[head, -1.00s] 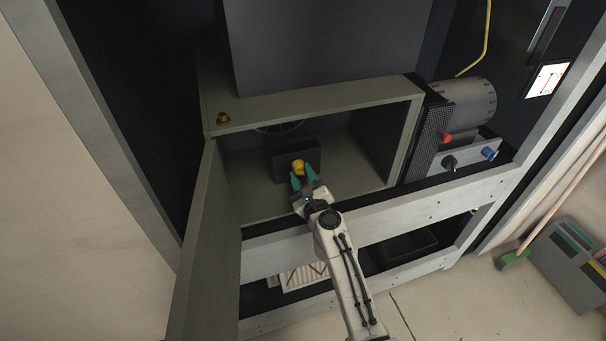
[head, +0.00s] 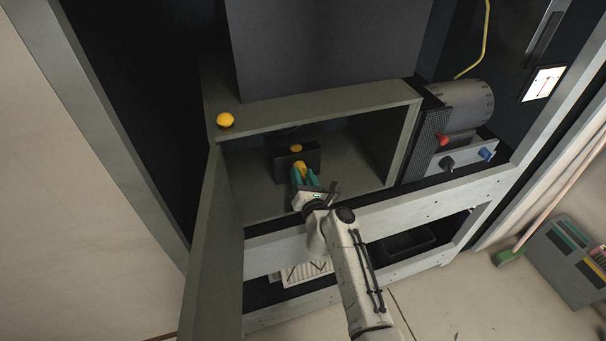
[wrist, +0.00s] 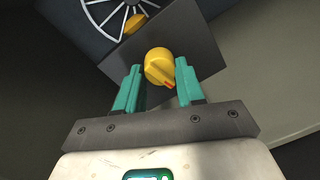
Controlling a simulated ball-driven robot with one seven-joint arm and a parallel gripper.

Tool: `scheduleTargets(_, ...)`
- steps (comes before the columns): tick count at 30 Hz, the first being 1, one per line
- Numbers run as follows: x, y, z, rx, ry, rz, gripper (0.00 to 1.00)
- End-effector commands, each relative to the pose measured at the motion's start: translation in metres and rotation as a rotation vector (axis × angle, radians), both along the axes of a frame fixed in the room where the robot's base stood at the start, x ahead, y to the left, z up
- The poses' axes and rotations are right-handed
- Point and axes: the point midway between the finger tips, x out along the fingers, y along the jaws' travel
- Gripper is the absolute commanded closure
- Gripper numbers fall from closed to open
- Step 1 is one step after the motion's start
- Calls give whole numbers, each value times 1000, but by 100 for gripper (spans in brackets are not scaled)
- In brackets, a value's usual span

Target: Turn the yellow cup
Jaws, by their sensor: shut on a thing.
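The yellow cup (head: 299,165) is a small round yellow knob on the front of a dark grey box (head: 312,157) inside an open cabinet. In the wrist view the cup (wrist: 158,64) sits between my two green fingertips and has a red mark on its lower edge. My gripper (head: 303,177) reaches into the cabinet from the front and is shut on the cup; it also shows in the wrist view (wrist: 159,82). In the head view the fingers partly hide the cup.
A bright yellow dome (head: 225,120) sits on the cabinet's top left corner. Another yellow piece (head: 296,148) shows on the box top, before a round grille (wrist: 115,14). The open cabinet door (head: 203,240) stands left of my arm. Red (head: 441,140) and blue (head: 486,154) knobs are at right.

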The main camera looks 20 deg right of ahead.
Motion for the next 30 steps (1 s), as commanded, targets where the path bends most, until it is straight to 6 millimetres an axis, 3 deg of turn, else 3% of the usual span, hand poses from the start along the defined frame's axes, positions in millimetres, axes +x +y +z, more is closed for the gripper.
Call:
scheduleTargets(15, -1, 0, -1, 337, 4, -2, 93)
scheduleTargets(30, -1, 0, -2, 399, 5, -1, 93)
